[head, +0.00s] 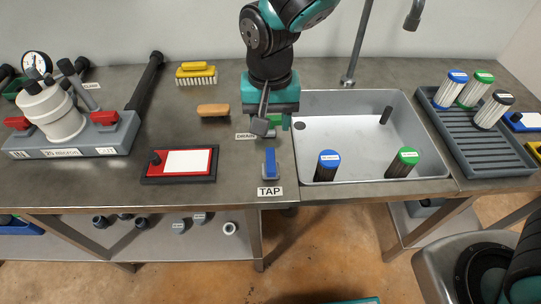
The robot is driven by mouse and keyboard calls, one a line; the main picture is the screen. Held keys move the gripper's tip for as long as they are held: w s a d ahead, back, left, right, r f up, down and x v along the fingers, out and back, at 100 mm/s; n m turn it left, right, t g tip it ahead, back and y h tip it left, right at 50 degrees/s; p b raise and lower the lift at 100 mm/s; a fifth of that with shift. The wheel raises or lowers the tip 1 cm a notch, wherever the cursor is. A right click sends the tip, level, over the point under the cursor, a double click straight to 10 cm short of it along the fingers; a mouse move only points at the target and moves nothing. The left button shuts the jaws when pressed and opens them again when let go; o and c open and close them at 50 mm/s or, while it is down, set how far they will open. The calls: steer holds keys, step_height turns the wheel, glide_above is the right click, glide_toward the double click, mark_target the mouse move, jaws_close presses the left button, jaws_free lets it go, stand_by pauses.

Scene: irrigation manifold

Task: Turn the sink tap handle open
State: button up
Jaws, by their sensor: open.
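My gripper (263,122) hangs behind the handle, near the DRAIN label, and looks apart from the handle. Its jaws are open; I see nothing held between them. A green part (286,121) shows beside the gripper, partly hidden by it. The curved grey spout (357,50) rises behind the sink (340,100).
Two filter cartridges, blue-capped (328,166) and green-capped (402,163), stand in the sink. A ribbed grey tray (460,135) with several cartridges is at right. A red-framed board (180,164), a tan block (213,110) and a yellow brush (196,74) lie left of my gripper.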

mark_target(270, 159)
step_height(270, 159, down, 12)
steer(key=shift+r, duration=0.1)
jaws_close()
stand_by(0.3)
